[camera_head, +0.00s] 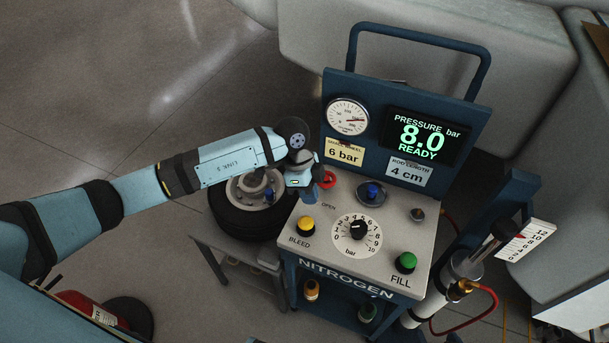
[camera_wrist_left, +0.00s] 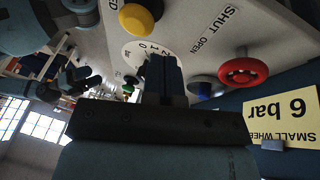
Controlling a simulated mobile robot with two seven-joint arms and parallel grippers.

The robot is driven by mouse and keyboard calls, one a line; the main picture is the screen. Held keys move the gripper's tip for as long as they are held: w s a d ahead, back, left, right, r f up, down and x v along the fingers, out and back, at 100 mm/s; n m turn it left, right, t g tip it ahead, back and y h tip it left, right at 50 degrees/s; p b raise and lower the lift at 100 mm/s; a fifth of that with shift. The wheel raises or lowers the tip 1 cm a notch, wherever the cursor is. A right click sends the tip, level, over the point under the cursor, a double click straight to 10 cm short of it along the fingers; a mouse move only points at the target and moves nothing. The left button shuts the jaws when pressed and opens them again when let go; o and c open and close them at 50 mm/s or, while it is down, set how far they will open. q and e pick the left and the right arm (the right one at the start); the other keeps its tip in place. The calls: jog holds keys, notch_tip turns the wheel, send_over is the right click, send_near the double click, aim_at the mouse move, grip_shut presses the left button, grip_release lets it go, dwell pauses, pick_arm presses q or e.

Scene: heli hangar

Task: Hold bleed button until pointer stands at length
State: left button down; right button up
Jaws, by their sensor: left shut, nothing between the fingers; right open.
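The yellow bleed button (camera_head: 306,225) stands at the left of the cart's grey panel, above the word BLEED. It also shows at the top of the left wrist view (camera_wrist_left: 140,18). My left gripper (camera_head: 307,194) is shut and empty above the panel's left side, beyond the button and apart from it. Its closed fingers (camera_wrist_left: 164,75) show in the left wrist view. A white scale plate (camera_head: 525,239) stands beside a strut at right, with a small red pointer (camera_head: 519,236) near its left edge; its exact reading is too small to tell. A label (camera_head: 409,171) reads rod length 4 cm.
The display (camera_head: 424,136) reads 8.0 bar, READY. A red knob (camera_head: 327,179) sits close to my left gripper. The black dial (camera_head: 357,231), blue knob (camera_head: 372,192) and green FILL button (camera_head: 405,262) share the panel. A wheel (camera_head: 250,198) lies left of the cart.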

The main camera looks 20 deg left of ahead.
aim_at(306, 225)
pick_arm(q)
jog(key=shift+s+f, duration=0.95)
jog(key=shift+f, duration=0.3)
